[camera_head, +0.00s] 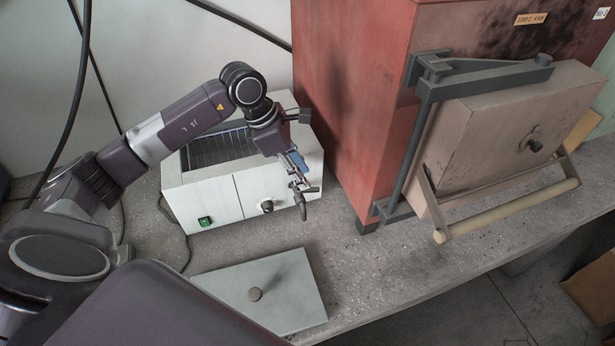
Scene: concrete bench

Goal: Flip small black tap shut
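The small black tap (301,206) appears as a dark fitting with a downward spout at the front right corner of a white box-shaped bath (215,203). A short dark piece sticks out sideways at its top, perhaps its lever. My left gripper (298,176) reaches down from above and its tip is right at the top of the tap. It partly covers the tap, so I cannot tell whether they touch. The fingers are too small and overlapped to show whether they are open. My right gripper is not in view.
The bath has a green switch (205,221) and a round knob (266,206) on its front. A grey lid with a knob (288,283) lies on the bench (380,262) in front. A red furnace (350,90) with a wooden-handled door (510,208) stands close on the right.

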